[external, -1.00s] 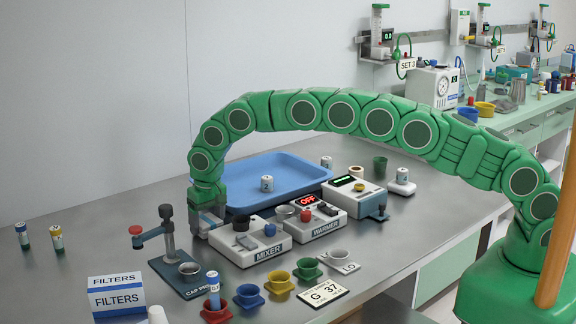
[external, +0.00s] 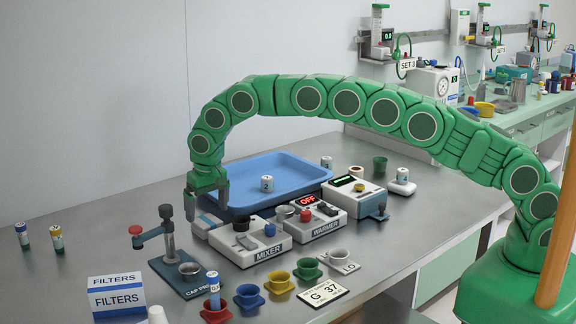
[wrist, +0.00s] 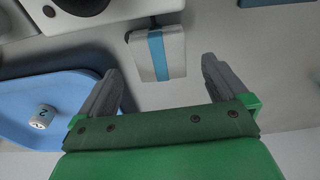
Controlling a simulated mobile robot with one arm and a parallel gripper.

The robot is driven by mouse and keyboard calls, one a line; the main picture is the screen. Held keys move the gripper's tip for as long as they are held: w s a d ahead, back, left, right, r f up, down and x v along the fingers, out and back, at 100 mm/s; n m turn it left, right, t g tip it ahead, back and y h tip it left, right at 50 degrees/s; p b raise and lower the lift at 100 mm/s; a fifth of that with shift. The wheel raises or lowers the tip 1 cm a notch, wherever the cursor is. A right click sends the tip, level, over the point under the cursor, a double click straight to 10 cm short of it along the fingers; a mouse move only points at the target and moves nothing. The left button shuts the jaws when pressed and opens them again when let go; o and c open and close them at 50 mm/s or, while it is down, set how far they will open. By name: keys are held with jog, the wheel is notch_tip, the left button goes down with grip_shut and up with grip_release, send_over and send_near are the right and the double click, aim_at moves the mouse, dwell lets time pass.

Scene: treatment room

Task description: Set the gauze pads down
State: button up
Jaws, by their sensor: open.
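The gauze pads are a white pack with a blue band (wrist: 158,55), lying on the steel table beside the mixer. The pack also shows in the external view (external: 207,221), just left of the mixer and partly below my fingers. My gripper (external: 207,205) is open and empty above the pack, fingers pointing down. In the wrist view my two fingers (wrist: 160,72) are spread wide, with the pack beyond and between their tips, apart from both.
The mixer (external: 244,252) stands right beside the pack, with the warmer (external: 325,232) further right. A blue tray (external: 300,165) lies behind, holding a numbered white jar (external: 267,184). The cap press (external: 183,285) stands in front.

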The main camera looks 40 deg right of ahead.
aim_at(210, 222)
notch_tip(210, 222, up, 7)
jog(key=shift+s+r, duration=0.2)
jog(key=shift+s, duration=0.25)
jog(key=shift+d, duration=0.1)
